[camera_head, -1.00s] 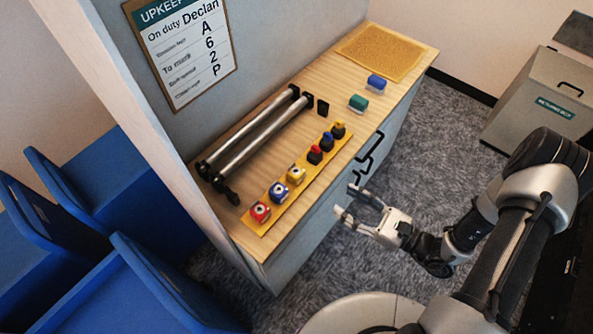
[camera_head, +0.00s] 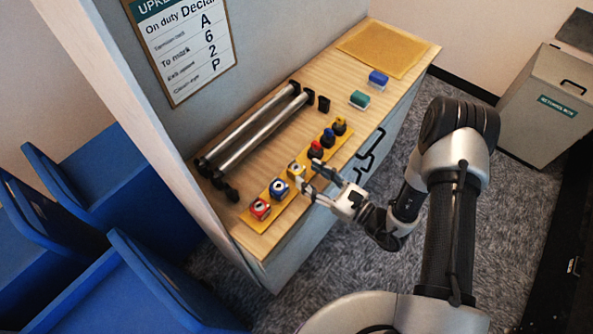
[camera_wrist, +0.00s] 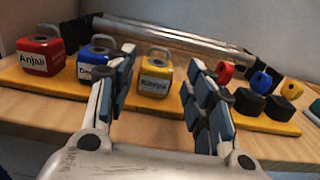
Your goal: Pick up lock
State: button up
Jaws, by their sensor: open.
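A row of locks sits on a yellow strip (camera_wrist: 135,99) on the wooden bench. They are a red lock (camera_wrist: 40,55) labelled Anjali, a blue lock (camera_wrist: 97,60) and a yellow lock (camera_wrist: 155,80), each with a grey shackle on top. In the head view the red lock (camera_head: 260,209), blue lock (camera_head: 279,189) and yellow lock (camera_head: 296,170) run from front to back. My gripper (camera_head: 311,178) is open and empty at the strip's edge. In the wrist view the yellow lock shows between the spread fingers, farther off; the left finger partly covers the blue lock.
Black pieces with red, blue and yellow tops (camera_head: 316,149) stand on the strip's far half, right of the fingers in the wrist view. Two metal rollers (camera_head: 256,128) lie behind. Green (camera_head: 359,99) and blue blocks (camera_head: 378,79) and a tan mat (camera_head: 381,52) are farther along.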

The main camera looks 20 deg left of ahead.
aim_at(298, 168)
jog(key=b+x, duration=0.1)
jog(key=x, duration=0.4)
jog(key=shift+s+f, duration=0.1)
jog(key=shift+c, duration=0.5)
jog(key=c, duration=0.8)
